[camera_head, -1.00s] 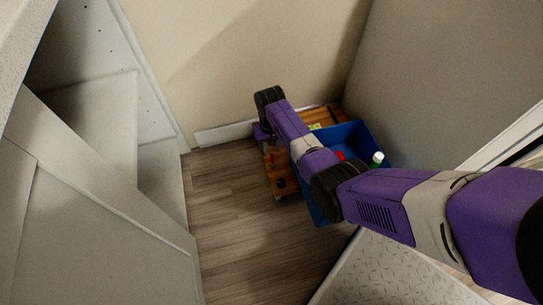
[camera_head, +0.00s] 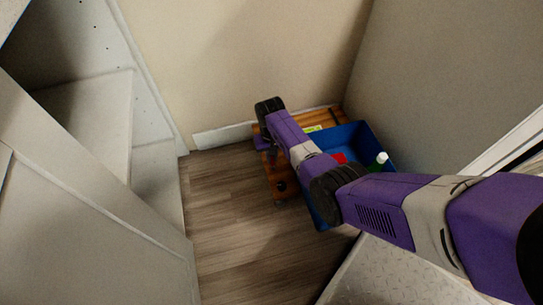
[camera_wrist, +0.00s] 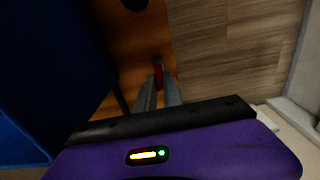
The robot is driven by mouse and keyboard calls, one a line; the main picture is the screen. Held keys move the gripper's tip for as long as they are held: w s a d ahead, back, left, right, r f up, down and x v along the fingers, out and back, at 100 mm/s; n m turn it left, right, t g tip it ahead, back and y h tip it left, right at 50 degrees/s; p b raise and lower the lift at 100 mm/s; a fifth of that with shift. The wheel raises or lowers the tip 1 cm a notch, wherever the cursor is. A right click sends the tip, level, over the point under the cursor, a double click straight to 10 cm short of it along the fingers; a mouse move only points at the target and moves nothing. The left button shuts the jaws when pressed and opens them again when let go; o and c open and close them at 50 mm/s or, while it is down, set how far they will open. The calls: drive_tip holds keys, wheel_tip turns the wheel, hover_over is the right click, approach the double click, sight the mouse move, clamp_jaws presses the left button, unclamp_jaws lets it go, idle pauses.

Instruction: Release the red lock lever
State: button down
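The red lock lever (camera_wrist: 158,76) is a small red piece at the edge of an orange-brown wooden board (camera_wrist: 150,45) in the wrist view. My gripper (camera_wrist: 158,84) reaches down to it, with one grey finger on each side. The gap between the fingers is narrow and the red piece fills it at the tips, so the gripper looks shut on it.
A blue crate (camera_head: 375,140) sits on the board, holding a red item (camera_head: 339,158) and a green bottle with a white cap (camera_head: 381,158). Walls close in behind and to the right. A pale cabinet (camera_head: 90,215) stands left. Wooden floor (camera_head: 230,215) lies open between cabinet and board.

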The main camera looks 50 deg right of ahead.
drive_tip(key=shift+f, duration=0.1)
drive_tip(key=shift+w+d+f+g+y+b, duration=0.25)
drive_tip(key=shift+w+g+y+b, duration=0.15)
drive_tip(key=shift+b, duration=0.85)
drive_tip(key=shift+g+b, duration=0.4)
drive_tip(key=shift+b, duration=0.1)
drive_tip(key=shift+r, duration=0.1)
drive_tip(key=c, duration=1.5)
unclamp_jaws()
drive_tip(key=shift+r, duration=0.15)
